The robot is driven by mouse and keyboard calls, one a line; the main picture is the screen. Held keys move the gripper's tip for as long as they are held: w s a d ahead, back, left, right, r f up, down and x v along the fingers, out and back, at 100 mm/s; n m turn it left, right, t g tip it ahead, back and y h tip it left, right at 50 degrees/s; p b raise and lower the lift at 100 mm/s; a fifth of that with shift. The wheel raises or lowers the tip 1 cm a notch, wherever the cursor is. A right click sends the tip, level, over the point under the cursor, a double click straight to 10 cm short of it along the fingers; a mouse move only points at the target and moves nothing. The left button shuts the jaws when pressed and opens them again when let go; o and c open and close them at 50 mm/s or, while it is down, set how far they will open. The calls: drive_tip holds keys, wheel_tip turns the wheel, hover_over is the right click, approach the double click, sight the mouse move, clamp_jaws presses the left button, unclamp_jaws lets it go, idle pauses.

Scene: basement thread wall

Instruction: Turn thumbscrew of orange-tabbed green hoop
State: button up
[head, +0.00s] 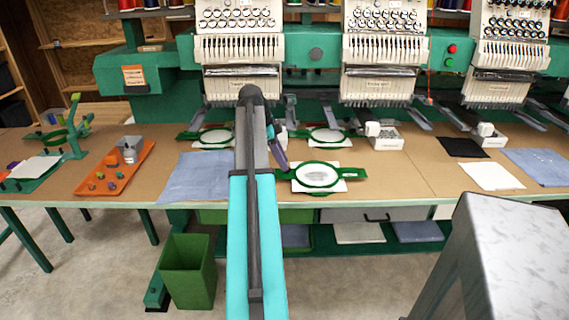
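A green hoop (317,174) lies flat on white cloth at the table's front edge, just right of my arm. It has green arms on both sides. A second green hoop (327,136) sits under the middle machine, and a third (215,136) under the left machine. No orange tab or thumbscrew can be made out on any of them at this size. My arm reaches over the table in the middle, and its dark end (279,158) shows just left of the front hoop. My gripper's fingers are too small and covered to read.
An orange tray (117,168) with small coloured pieces and a grey block lies at left. A green stand (75,130) is at far left. Blue cloth (196,177) lies left of my arm. White boxes (386,137) stand at the machines. A green bin (187,270) is on the floor.

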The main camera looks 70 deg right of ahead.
drive_tip(key=shift+x, duration=0.85)
clamp_jaws()
